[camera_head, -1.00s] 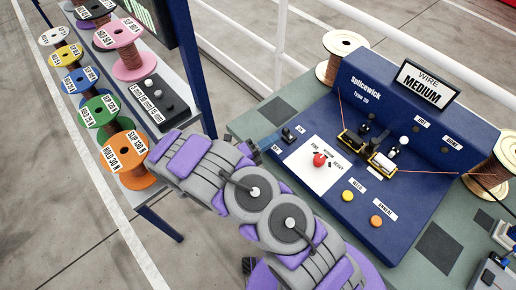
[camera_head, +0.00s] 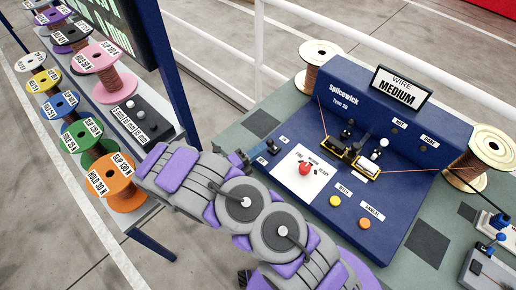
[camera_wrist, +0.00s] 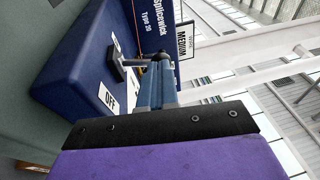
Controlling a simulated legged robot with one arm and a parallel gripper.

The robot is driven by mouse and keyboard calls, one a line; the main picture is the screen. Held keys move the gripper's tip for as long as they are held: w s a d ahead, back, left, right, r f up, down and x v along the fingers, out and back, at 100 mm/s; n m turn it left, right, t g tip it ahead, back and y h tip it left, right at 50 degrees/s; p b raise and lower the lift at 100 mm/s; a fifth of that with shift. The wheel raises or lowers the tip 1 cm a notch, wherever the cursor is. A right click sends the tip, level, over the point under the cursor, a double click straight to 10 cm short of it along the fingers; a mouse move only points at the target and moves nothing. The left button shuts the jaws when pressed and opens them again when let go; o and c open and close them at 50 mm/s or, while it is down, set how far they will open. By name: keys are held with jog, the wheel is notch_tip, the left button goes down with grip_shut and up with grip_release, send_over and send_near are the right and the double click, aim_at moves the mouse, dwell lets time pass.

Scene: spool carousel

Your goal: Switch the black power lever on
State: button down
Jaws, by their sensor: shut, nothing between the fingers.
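The black power lever (camera_head: 272,147) stands at the left end of the blue Splicewick machine (camera_head: 320,105), between two small white labels. In the wrist view the lever (camera_wrist: 118,55) is just left of my fingertips, with its bar reaching toward them. The OFF label (camera_wrist: 107,98) lies on the near side of its base. I cannot tell whether finger and lever touch. My gripper (camera_head: 243,158) is shut and empty beside the machine's left edge; its blue-grey fingers (camera_wrist: 156,82) show in the wrist view. My arm partly hides the machine's near left side.
A red knob (camera_head: 305,168) on a white plate, a yellow button (camera_head: 335,201) and an orange button (camera_head: 364,223) sit on the panel. Wire spools (camera_head: 493,148) flank the machine. A rack of coloured spools (camera_head: 115,182) stands left.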

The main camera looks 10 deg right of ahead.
jog(key=shift+d+r+p, duration=0.1)
jog(key=shift+r+p, duration=0.1)
jog(key=shift+p, duration=0.15)
jog(key=r+y+p, duration=0.1)
jog(key=p, duration=0.1)
jog(key=y+p, duration=0.1)
jog(key=p, duration=0.2)
jog(key=shift+w+d+r+g, duration=0.35)
jog(key=shift+d+g, duration=0.05)
jog(key=y+p, duration=0.1)
jog(key=p, duration=0.1)
jog(key=d+r+g+p, duration=0.1)
jog(key=p, duration=0.1)
jog(key=w+y+p, duration=0.1)
jog(key=p, duration=0.1)
jog(key=shift+d+r+n+g+y, duration=0.2)
jog(key=shift+d+n+g+y, duration=0.1)
jog(key=shift+n, duration=0.1)
jog(key=y+p, duration=0.1)
jog(key=d+p, duration=0.1)
jog(key=p, duration=0.1)
jog(key=w+g+y+p, duration=0.1)
jog(key=shift+w+d+r+y+p, duration=0.1)
jog(key=shift+d+r+y+p, duration=0.05)
jog(key=shift+d+y+p, duration=0.2)
jog(key=shift+w+d+n+g+y+p, duration=0.3)
jog(key=shift+g+y+p, duration=0.2)
jog(key=shift+p, duration=0.5)
jog(key=shift+f, duration=0.25)
